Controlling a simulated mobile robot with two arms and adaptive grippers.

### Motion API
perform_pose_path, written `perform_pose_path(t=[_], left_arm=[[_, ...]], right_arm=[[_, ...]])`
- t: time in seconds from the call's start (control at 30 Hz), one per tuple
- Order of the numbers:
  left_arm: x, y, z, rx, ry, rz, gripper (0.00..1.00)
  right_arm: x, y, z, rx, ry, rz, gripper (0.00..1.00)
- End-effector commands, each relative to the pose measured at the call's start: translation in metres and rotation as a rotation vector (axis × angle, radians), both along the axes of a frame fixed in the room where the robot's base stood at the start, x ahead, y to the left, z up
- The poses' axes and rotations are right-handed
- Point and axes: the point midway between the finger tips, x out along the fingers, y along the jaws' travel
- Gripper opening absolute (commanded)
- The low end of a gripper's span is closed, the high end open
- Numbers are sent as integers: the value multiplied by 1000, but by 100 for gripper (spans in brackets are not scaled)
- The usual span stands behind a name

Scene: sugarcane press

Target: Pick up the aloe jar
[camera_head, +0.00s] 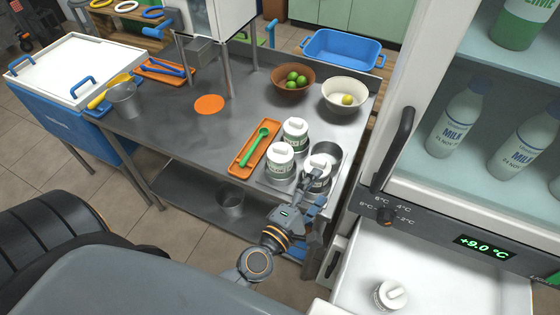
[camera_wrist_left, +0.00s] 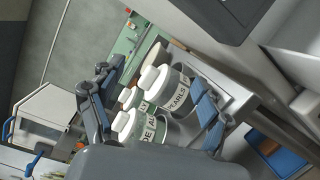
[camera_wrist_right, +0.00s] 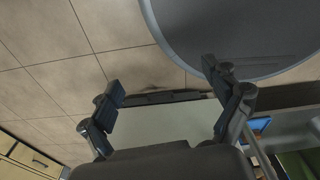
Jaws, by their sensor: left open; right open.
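Three white-lidded jars stand in a metal rack at the counter's right end: a back jar (camera_head: 295,133), a left jar (camera_head: 281,162) and a front-right jar (camera_head: 319,163). In the left wrist view one label reads "PEARLS" (camera_wrist_left: 176,92) and another partly "DE AL" (camera_wrist_left: 138,127); a third jar is mostly hidden. I cannot tell surely which is the aloe jar. My left gripper (camera_head: 314,186) is open at the front-right jar, partly covering it; its fingers (camera_wrist_left: 152,96) show either side of the jars. My right gripper (camera_wrist_right: 172,92) is open and empty.
Another white-lidded jar (camera_head: 390,295) sits in the white drawer under the fridge (camera_head: 480,215). One rack well (camera_head: 326,151) is empty. An orange tray (camera_head: 245,168) with a green spoon (camera_head: 254,147) lies beside the rack. Bowls (camera_head: 293,86) stand behind.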

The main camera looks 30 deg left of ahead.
Motion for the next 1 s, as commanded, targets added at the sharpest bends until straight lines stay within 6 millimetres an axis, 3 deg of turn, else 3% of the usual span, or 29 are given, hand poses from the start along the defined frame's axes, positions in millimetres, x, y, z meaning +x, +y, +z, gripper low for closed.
perform_pose_path(t=[0.03, 0.13, 0.23, 0.4, 0.57, 1.0], left_arm=[[2, 17, 26, -197, -15, 100, 78], [-1, 53, 43, -575, -1, 301, 78], [-10, 76, 38, -883, 49, 473, 78], [-28, 89, 17, -1202, 142, 669, 78], [-31, 91, 5, -1299, 185, 737, 78], [32, 117, -24, -1301, 186, 740, 78]], right_arm=[[0, 0, 3, 0, 0, 0, 89], [0, -2, 6, -2, 0, 0, 89], [0, -5, 8, -6, 0, -2, 89], [0, -12, 10, -14, 0, -4, 89], [0, -14, 12, -16, 0, -4, 89], [-1, -13, 24, -16, 2, -2, 89]])
